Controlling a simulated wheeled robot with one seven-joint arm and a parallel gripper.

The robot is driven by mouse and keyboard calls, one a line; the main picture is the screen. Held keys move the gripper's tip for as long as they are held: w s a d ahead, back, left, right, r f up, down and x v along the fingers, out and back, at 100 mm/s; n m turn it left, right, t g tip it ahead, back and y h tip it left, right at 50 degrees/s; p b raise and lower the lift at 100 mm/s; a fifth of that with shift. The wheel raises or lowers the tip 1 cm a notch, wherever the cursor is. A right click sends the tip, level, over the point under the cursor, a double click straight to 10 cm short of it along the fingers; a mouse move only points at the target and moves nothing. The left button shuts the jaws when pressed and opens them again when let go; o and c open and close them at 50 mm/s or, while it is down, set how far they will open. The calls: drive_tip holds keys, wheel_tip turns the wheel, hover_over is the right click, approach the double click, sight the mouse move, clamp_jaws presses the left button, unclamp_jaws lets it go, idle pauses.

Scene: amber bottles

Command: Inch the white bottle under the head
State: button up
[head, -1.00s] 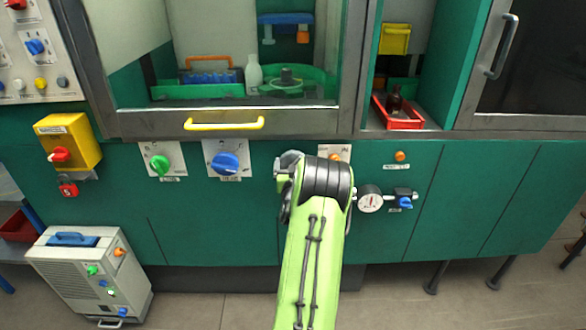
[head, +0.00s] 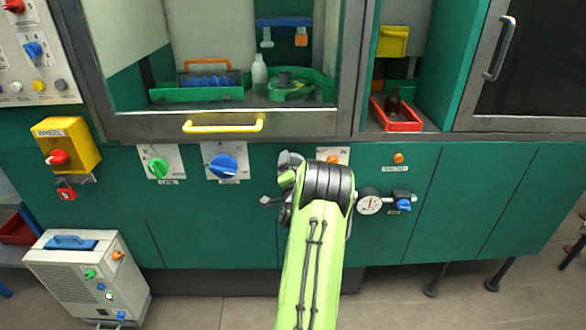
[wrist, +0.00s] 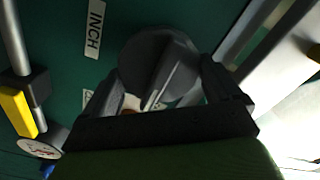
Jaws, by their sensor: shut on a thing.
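The white bottle (head: 259,72) stands upright behind the cabinet window in the head view, at the left side of a green round fixture (head: 303,88) with a dark hub. A blue head (head: 284,22) with a white nozzle and an orange nozzle hangs above and behind it. In the wrist view my gripper (wrist: 162,72) is shut on a dark grey knob (wrist: 155,50), with a finger on each side of it. A label reading INCH (wrist: 95,28) is on the green panel beside the knob. In the head view my arm hides the knob and most of the gripper.
A yellow handle (head: 222,126) crosses the window's lower edge. A green dial (head: 158,168) and a blue dial (head: 222,166) are left of my arm, and a gauge (head: 369,201) is right of it. A red tray (head: 397,116) holds a dark bottle.

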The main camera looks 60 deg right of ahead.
drive_tip(key=m+p, duration=0.1)
drive_tip(key=m, duration=0.4)
drive_tip(key=shift+m+p, duration=0.3)
drive_tip(key=shift+p, duration=0.05)
drive_tip(key=shift+f, duration=0.1)
drive_tip(key=o, duration=0.7)
drive_tip(key=shift+o, duration=0.2)
drive_tip(key=shift+f, duration=0.1)
